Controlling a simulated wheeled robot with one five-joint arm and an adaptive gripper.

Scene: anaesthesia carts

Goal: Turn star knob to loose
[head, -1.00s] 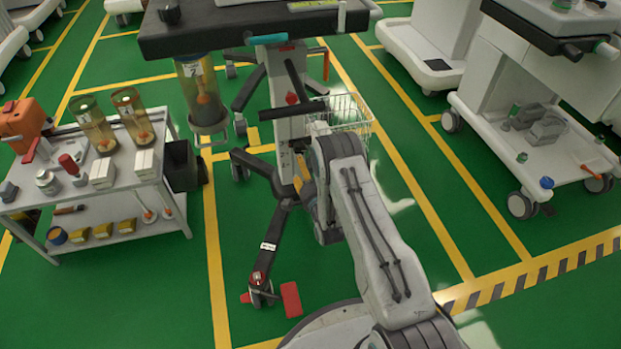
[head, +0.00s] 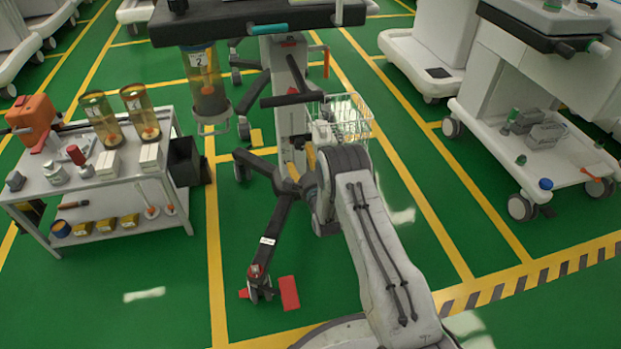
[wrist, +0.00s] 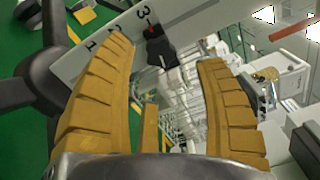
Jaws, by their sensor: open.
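The star knob (wrist: 160,52) is a black lobed knob with a red part, on a pale column plate marked 1, 2, 3 in the wrist view. It sits near the 3. In the head view a small red spot (head: 292,90) shows on the cart's column at about that place.
The cart's black legs (head: 280,215) spread over the green floor. A wire basket (head: 343,117) hangs beside the column. A hanging canister (head: 206,85) is to its left. A table with bottles and boxes (head: 90,190) stands at left. White carts (head: 535,130) stand at right.

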